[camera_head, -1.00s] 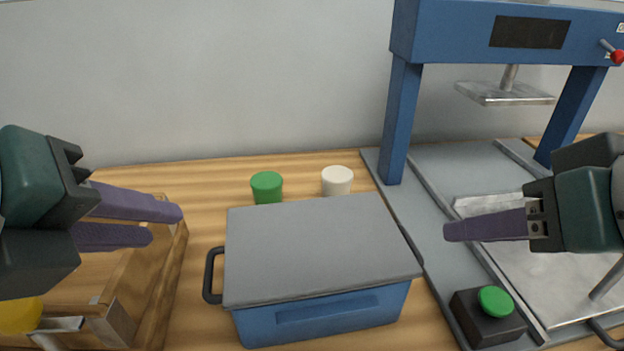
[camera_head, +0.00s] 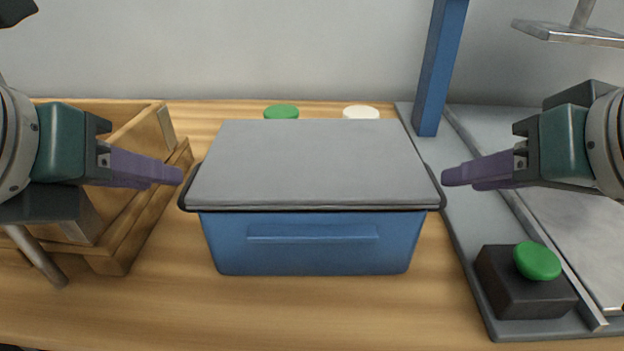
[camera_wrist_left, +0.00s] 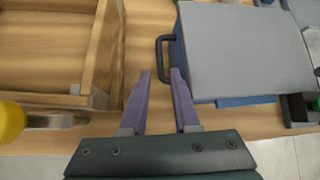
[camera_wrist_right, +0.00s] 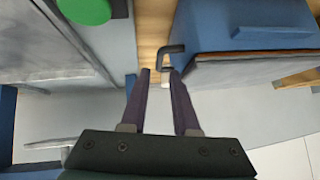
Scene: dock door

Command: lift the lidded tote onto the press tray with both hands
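The blue tote (camera_head: 300,245) with its grey lid (camera_head: 315,165) stands on the wooden bench in the middle of the head view, lid on. Dark handles stick out from its two ends. My left gripper (camera_head: 178,177) is open beside the left end; in the left wrist view the left handle (camera_wrist_left: 162,60) is just ahead of the fingertips. My right gripper (camera_head: 450,180) is open beside the right end; in the right wrist view the right handle (camera_wrist_right: 170,50) is just beyond the fingertips. I cannot tell whether either touches. The silver press tray (camera_head: 590,225) lies at the right, partly hidden by my right arm.
The blue press post (camera_head: 438,70) and press plate (camera_head: 570,32) stand at the back right. A black box with a green button (camera_head: 537,262) sits at the front right. A wooden crate (camera_head: 115,255) is left. Green (camera_head: 281,111) and white (camera_head: 361,112) round objects are behind the tote.

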